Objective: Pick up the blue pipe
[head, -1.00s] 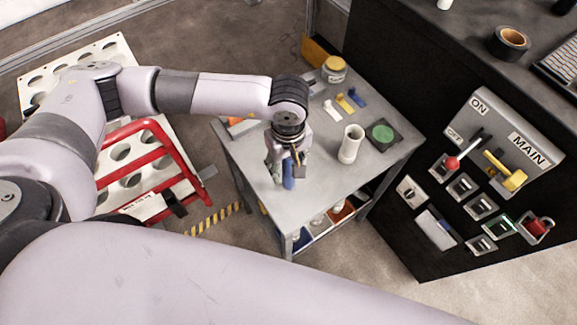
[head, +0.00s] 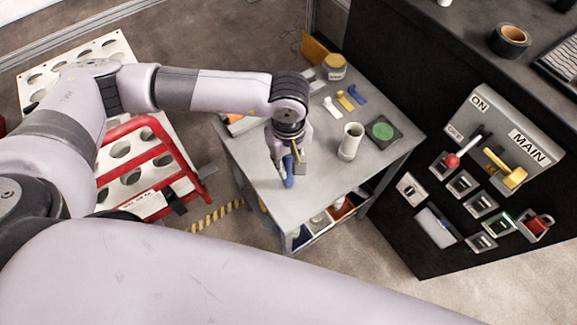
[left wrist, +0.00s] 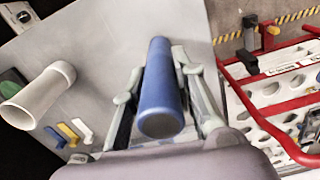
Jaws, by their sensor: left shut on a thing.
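The blue pipe (head: 288,179) is between the fingers of my left gripper (head: 283,164), over the front part of the small grey table (head: 320,187). In the left wrist view the blue pipe (left wrist: 161,90) runs lengthwise between the two fingers of my left gripper (left wrist: 160,85), which are shut on it. In the head view the fingers partly hide the pipe. I cannot tell whether its lower end touches the table. My right gripper is not in view.
A white pipe (head: 350,142) stands on the table right of the gripper, beside a dark pad with a green disc (head: 382,131). Small white, yellow and blue pieces (head: 345,102) and a jar (head: 334,67) lie behind. A dark cabinet with a switch panel (head: 500,140) stands right.

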